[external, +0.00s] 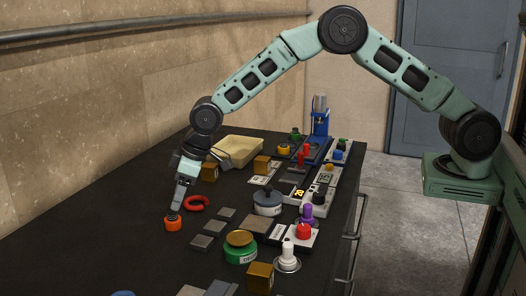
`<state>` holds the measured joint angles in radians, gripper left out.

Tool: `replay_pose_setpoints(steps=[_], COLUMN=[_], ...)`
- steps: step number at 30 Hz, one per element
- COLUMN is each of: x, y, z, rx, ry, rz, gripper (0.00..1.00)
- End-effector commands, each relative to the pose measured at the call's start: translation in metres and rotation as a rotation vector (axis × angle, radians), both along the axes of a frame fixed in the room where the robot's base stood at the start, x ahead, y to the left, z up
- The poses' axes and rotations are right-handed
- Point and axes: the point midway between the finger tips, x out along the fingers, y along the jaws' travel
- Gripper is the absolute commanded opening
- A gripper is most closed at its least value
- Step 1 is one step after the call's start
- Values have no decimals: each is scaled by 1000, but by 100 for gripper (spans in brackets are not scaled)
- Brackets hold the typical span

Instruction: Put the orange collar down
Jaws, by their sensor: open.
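The orange collar (173,224) is a short, round orange piece. It appears to rest on the dark bench top (130,240), toward the left and wall side. My gripper (174,213) points down directly above it, with its fingertips at the collar's upper edge. The jaws are open. The fingertips are small in this view, and I cannot tell whether they still touch the collar.
A red ring (197,203) lies close behind and right of the collar. Flat grey plates (203,241), a green pot with a gold lid (240,249) and a grey lidded pot (267,202) stand to the right. A cream tray (238,150) sits farther back. Bench left of the collar is clear.

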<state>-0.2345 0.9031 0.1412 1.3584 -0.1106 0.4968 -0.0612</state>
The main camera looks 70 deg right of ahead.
Motion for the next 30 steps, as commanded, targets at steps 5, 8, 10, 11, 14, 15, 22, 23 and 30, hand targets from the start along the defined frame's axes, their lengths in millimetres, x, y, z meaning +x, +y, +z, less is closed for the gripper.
replay_pose_setpoints(steps=[5, 8, 10, 11, 14, 15, 22, 23, 30], x=[-11, -16, -18, -18, -20, -20, -81, -100, -283], y=[-6, -8, -9, -10, -10, -10, 13, 18, 28], z=[30, 42, 48, 49, 52, 53, 77, 83, 112], rx=[1, 0, 0, 0, 0, -1, 12, 13, -23], ry=[-2, -1, -1, 0, 1, 2, 54, 68, 205], rz=[0, 0, 0, 0, 0, 1, 45, 56, 163], gripper=[61, 61, 61, 61, 61, 61, 61, 61, 61])
